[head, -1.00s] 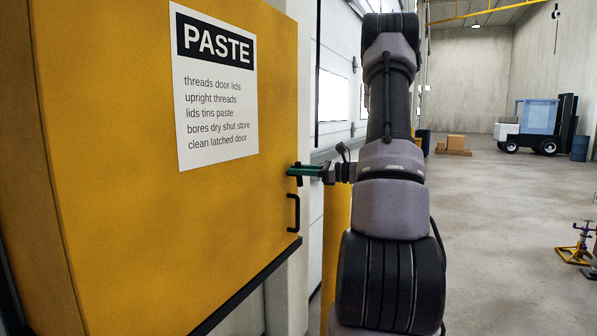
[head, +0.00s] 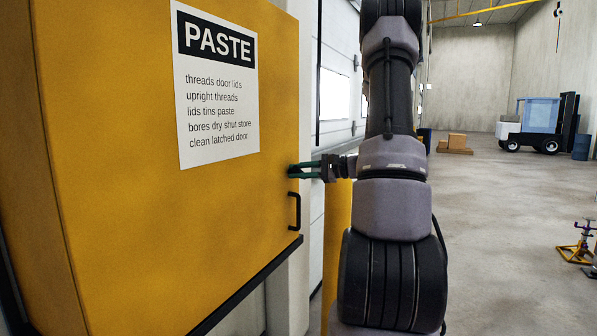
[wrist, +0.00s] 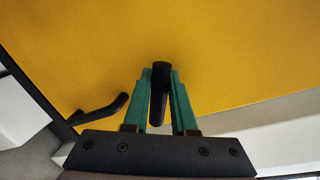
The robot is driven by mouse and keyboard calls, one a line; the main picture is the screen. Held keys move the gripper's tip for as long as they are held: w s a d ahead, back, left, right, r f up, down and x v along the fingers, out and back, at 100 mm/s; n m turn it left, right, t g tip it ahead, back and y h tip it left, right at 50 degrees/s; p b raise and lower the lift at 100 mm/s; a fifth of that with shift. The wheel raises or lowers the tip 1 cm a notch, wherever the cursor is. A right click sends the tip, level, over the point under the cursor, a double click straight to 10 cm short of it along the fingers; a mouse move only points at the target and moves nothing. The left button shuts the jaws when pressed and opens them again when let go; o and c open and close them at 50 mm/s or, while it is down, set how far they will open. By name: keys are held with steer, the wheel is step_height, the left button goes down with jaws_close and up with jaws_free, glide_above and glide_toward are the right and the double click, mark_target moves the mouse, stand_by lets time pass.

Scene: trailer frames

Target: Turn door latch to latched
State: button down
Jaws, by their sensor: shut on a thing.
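The yellow cabinet door (head: 150,230) is closed as far as I can see and carries a black D-shaped handle (head: 296,211) near its right edge. Just above the handle is the latch, mostly hidden by my gripper (head: 294,170) in the head view. In the wrist view the latch (wrist: 160,82) is a dark, rounded lever standing between the two green fingers of my gripper (wrist: 160,78). The fingers are shut on it from both sides. The handle also shows in the wrist view (wrist: 102,110), left of the fingers. The latch's exact angle cannot be told.
A white PASTE sign (head: 216,85) is on the door, its last line reading "clean latched door". A yellow post (head: 338,240) stands behind my gripper. Open concrete floor (head: 490,230) lies to the right, with a yellow jack stand (head: 577,245) at the far right.

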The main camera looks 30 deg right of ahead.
steer(key=n, duration=0.2)
steer(key=f+n+h, duration=0.1)
steer(key=n, duration=0.2)
steer(key=shift+s+a+t, duration=0.1)
steer(key=shift+t, duration=0.3)
stand_by(0.4)
steer(key=c, duration=0.7)
jaws_free()
steer(key=shift+c, duration=0.2)
steer(key=v, duration=1)
steer(key=shift+s+d+r, duration=0.2)
steer(key=shift+s+r, duration=0.05)
steer(key=shift+s, duration=0.05)
